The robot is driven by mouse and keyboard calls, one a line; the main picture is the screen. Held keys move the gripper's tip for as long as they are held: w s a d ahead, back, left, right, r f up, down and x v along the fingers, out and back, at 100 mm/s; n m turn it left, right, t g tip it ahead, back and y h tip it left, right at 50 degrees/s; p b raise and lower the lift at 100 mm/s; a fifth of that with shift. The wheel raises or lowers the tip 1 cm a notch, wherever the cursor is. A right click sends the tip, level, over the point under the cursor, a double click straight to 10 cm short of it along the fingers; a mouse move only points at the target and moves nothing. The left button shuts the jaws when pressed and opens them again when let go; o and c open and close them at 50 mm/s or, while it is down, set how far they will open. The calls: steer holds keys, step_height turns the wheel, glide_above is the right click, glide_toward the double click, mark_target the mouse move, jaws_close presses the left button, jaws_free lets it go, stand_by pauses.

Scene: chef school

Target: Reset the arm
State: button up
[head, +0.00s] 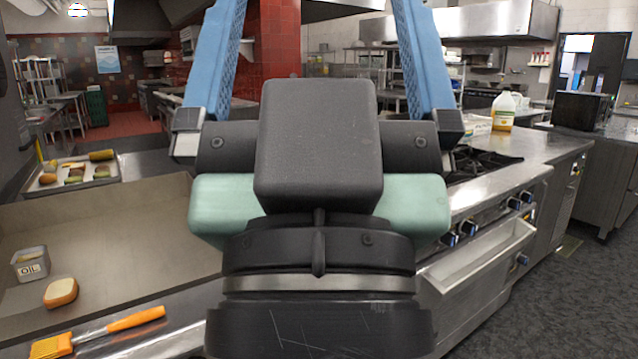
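My gripper (318,20) fills the middle of the head view and points up and away. Its two blue fingers stand wide apart, one on each side, and the gap between them holds nothing that I can see. The fingertips run out of the top of the picture. The dark gripper body (318,150) and wrist below it hide the middle of the counter line.
On the left, a flat griddle (110,235) holds an oil container (31,263) and a piece of bread (61,292). An orange brush (100,330) lies on its front ledge. A tray of food (70,180) sits behind. On the right are a stove (485,165) and a jug (503,112).

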step_height(320, 180, up, 18)
steer(key=p, duration=1.6)
steer(key=shift+r, duration=0.2)
